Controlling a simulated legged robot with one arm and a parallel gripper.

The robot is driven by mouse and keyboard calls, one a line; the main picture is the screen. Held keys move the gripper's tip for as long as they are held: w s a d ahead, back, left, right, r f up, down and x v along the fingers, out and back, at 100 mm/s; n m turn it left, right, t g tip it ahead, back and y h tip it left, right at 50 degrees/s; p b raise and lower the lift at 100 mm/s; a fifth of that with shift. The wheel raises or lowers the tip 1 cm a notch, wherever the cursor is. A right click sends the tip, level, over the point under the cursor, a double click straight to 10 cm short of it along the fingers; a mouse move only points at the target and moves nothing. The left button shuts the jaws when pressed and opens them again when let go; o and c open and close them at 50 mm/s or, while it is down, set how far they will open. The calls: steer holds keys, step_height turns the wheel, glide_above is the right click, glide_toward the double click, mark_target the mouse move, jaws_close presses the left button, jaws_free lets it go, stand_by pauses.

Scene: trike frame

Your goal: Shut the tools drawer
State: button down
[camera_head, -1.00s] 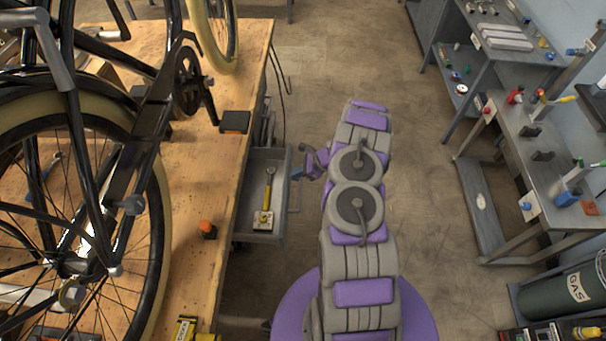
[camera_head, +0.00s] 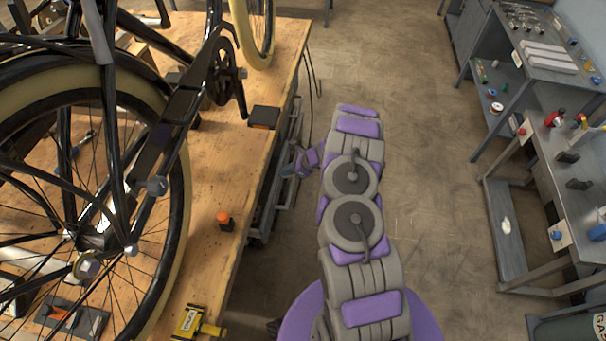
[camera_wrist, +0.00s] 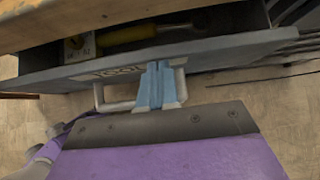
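The tools drawer (camera_wrist: 215,50) is under the workbench, partly open. In the wrist view a narrow opening shows above its grey front, with a yellow-handled tool (camera_wrist: 128,36) and a small pale block (camera_wrist: 79,46) inside. Its light grey handle (camera_wrist: 118,106) sticks out from the front. My gripper (camera_wrist: 155,84) has its blue fingers close together at the handle, crossing its bar and reaching the drawer front. I cannot tell whether they clasp the bar. In the head view my gripper (camera_head: 298,168) is at the bench side, and the drawer (camera_head: 284,184) is mostly under the benchtop.
A bicycle (camera_head: 165,150) stands on the wooden workbench (camera_head: 225,180). A black box (camera_head: 264,117), an orange-topped item (camera_head: 224,220) and a yellow tool (camera_head: 193,322) lie near its edge. Metal benches (camera_head: 540,180) stand at the right. The floor (camera_head: 430,210) between is clear.

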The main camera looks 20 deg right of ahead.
steer(key=shift+w+a, duration=0.35)
steer(key=shift+a, duration=0.2)
steer(key=shift+d, duration=0.1)
